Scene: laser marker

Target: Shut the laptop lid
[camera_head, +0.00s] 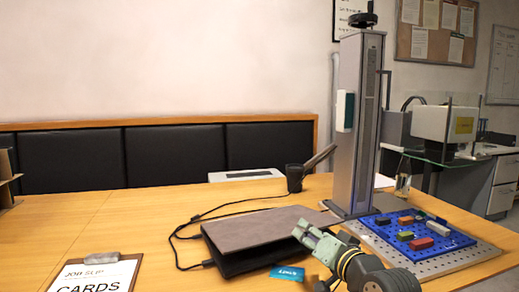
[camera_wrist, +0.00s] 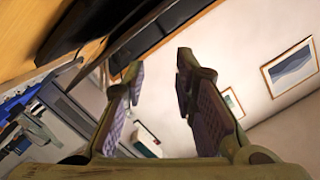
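The laptop (camera_head: 258,226) lies on the wooden table in the head view, its grey-brown lid low over a dark base. The lid looks slightly raised at a shallow tilt, with a dark band below its near edge; I cannot tell how wide the gap is. My gripper (camera_head: 304,232) is at the lid's right edge, overlapping it in the picture; contact is unclear. In the wrist view my gripper (camera_wrist: 158,62) has its two fingers apart with nothing between them. A dark slab at that view's upper left may be the laptop.
A blue card (camera_head: 287,273) lies before the laptop. A black cable (camera_head: 178,240) runs along its left. A clipboard (camera_head: 95,275) is at front left. A black cup (camera_head: 294,178) stands behind. A tall grey column (camera_head: 358,125) and a blue pegboard (camera_head: 415,238) are on the right.

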